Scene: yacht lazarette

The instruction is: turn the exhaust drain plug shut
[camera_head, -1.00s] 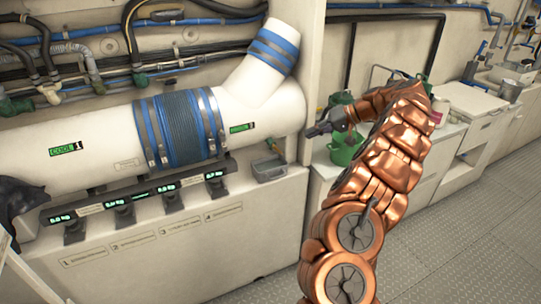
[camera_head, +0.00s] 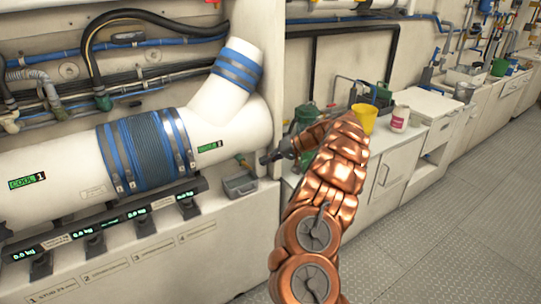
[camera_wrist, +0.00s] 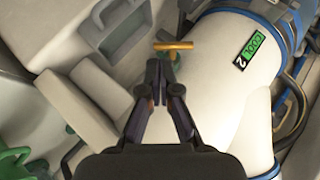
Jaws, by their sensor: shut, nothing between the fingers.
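The drain plug has a brass T-shaped handle (camera_wrist: 173,46) on a green fitting, under the end of the white exhaust pipe (camera_wrist: 222,65) in the wrist view. My gripper (camera_wrist: 158,72) is shut and empty. Its fingertips point at the handle and sit just below it in the picture; I cannot tell whether they touch it. In the head view my gripper (camera_head: 266,158) is beside the lower right end of the pipe (camera_head: 225,128). A small green part (camera_head: 240,158) shows left of it there, too small to make out.
A grey bin (camera_head: 240,185) hangs on the wall below the pipe; it is close to the fingers in the wrist view (camera_wrist: 120,22). Green containers (camera_head: 305,118), a yellow cup (camera_head: 364,117) and a jar (camera_head: 400,118) stand on the right counter. The floor (camera_head: 440,230) is clear.

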